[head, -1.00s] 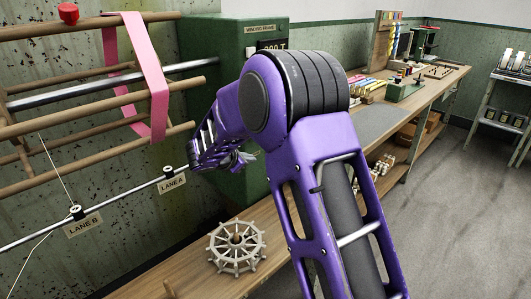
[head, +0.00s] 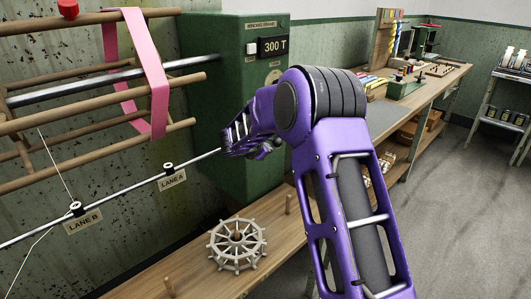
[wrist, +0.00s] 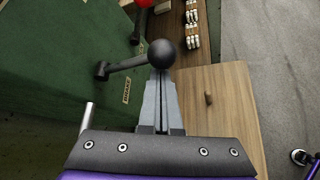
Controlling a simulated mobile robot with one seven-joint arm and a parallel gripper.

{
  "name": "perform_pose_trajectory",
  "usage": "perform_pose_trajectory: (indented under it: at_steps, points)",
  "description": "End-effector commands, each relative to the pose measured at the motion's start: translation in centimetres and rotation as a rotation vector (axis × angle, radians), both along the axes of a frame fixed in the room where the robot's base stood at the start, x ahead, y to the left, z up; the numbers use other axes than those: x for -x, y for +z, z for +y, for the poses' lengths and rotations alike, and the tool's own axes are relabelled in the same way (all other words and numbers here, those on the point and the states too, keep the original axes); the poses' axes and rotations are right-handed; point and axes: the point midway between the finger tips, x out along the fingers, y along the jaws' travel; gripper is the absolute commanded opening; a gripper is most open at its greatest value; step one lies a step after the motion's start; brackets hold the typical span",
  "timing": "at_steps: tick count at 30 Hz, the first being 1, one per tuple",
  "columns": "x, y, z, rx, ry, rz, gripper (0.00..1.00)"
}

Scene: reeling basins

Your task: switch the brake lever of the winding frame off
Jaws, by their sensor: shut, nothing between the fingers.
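The brake lever (wrist: 128,64) is a dark arm with a black ball knob (wrist: 162,53), on the green housing of the winding frame (wrist: 50,70). It points to the right from its pivot in the wrist view, beside a small label reading BRAKE (wrist: 126,90). My gripper (wrist: 160,82) is shut and empty, with its fingertips right at the ball knob; I cannot tell whether they touch it. In the head view my gripper (head: 238,138) is in front of the green housing (head: 215,95), and the lever cannot be made out there.
A second lever with a red knob (wrist: 143,3) is at the wrist view's top. The wooden reel with pink ribbon (head: 150,80) is left. A spoked wheel (head: 237,244) lies on the bench (head: 200,283).

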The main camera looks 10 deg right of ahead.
Motion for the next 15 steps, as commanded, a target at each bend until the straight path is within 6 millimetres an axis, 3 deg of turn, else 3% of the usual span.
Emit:
perform_pose_trajectory:
  at_steps: [15]
  points:
    - [0.22,0.65,0.06,0.015,0.001,0.02,0.0]
